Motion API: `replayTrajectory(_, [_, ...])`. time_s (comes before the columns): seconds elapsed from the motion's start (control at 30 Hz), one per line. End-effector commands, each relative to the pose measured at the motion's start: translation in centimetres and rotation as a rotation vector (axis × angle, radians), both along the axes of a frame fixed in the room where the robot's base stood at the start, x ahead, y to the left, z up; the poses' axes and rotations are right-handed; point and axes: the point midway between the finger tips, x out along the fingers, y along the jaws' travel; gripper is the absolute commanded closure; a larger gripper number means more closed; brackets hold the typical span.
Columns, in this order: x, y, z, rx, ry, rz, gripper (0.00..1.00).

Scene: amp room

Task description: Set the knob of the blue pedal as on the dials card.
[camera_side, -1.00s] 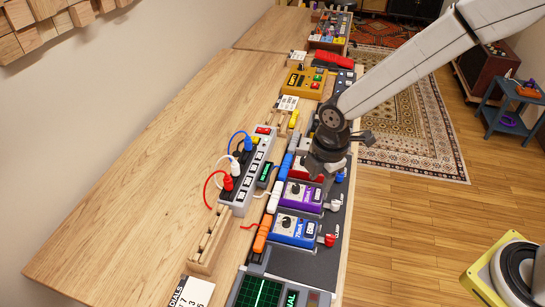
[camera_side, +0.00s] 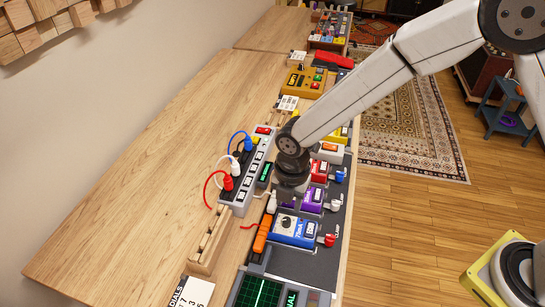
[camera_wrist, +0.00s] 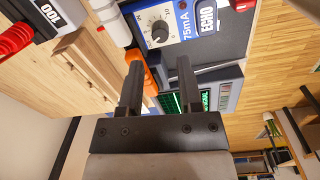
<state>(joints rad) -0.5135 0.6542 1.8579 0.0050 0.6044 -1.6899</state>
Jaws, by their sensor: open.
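The blue pedal (camera_side: 294,232) sits on the dark board in the side view, with its round knob (camera_side: 287,222) on its left half. In the wrist view the blue pedal (camera_wrist: 180,12) is at the top, labelled ECHO and 75mA, and its knob (camera_wrist: 160,31) is dark with a pale scale around it. My gripper (camera_wrist: 160,66) is open and empty there, its fingertips just below the knob in the picture and apart from it. In the side view my gripper (camera_side: 292,190) hangs over the purple pedal; its fingertips are unclear. The dials card (camera_side: 192,292) is partly cut off.
The purple pedal (camera_side: 313,199) and red pedal (camera_side: 320,171) stand beyond the blue one. A power strip (camera_side: 246,170) with plugs and an orange plug (camera_side: 262,233) lie to the left. A green-screened scope (camera_side: 262,291) is nearer. The wooden tabletop (camera_side: 150,200) is largely clear.

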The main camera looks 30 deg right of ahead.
Motion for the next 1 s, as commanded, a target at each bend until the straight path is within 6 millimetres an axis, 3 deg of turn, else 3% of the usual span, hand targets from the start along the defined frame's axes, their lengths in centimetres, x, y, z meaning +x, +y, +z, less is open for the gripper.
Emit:
replayTrajectory(0.5, [0.1,0.1,-5.5,-0.001,0.001,-0.001,0.55])
replayTrajectory(1.0, [0.1,0.1,-6.4,0.001,-0.001,-0.001,0.55])
